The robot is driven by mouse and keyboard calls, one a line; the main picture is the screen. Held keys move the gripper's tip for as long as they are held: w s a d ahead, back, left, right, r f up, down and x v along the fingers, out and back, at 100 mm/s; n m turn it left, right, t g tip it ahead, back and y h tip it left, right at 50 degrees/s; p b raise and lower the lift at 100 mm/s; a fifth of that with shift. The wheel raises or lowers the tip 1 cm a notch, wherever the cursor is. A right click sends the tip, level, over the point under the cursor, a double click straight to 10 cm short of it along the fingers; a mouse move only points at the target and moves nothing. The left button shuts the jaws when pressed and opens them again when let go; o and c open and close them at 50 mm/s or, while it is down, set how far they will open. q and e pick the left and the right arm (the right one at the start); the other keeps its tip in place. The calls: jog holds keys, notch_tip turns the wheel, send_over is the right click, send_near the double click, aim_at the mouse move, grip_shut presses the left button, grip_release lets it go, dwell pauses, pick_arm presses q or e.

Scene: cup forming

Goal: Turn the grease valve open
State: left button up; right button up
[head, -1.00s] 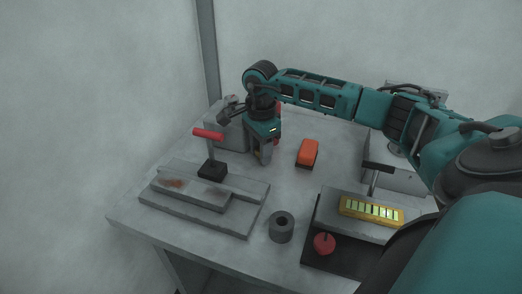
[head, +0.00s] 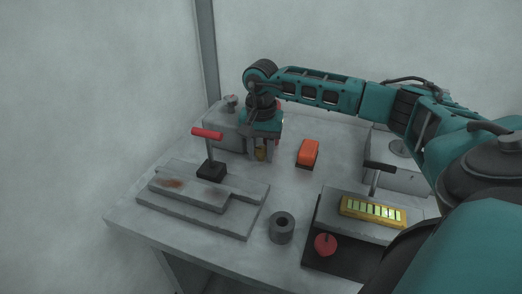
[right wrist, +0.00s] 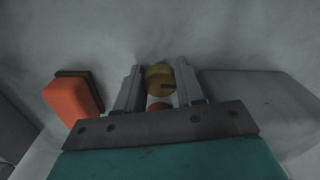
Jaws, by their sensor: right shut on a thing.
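A round brass-coloured part (right wrist: 160,75), which looks like the grease valve, sits between the two fingers of my right gripper (right wrist: 158,92) in the right wrist view. A small dark mark shows on its side, and a reddish part (right wrist: 158,106) shows just below it. In the head view my right gripper (head: 262,152) points down at the back of the table, beside a grey box, and is shut on the brass part (head: 260,155). The fingers hide its sides, so I cannot tell how far it is turned. My left gripper is not in view.
The grey box (head: 224,132) stands left of the gripper. An orange block (head: 308,152) lies to its right. In front are a red-handled lever (head: 207,134) on a stepped plate, a grey cylinder (head: 281,228), a yellow indicator strip (head: 372,211) and a red knob (head: 325,244).

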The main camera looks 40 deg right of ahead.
aim_at(261, 150)
jog(key=shift+s+a+f+n, duration=0.1)
jog(key=shift+a+n, duration=0.15)
jog(key=shift+n, duration=0.35)
jog(key=o, duration=0.8)
jog(key=shift+o, duration=1.2)
jog(key=shift+d, duration=0.1)
notch_tip(261, 150, up, 13)
jog(key=p, duration=0.1)
jog(key=shift+p, duration=0.3)
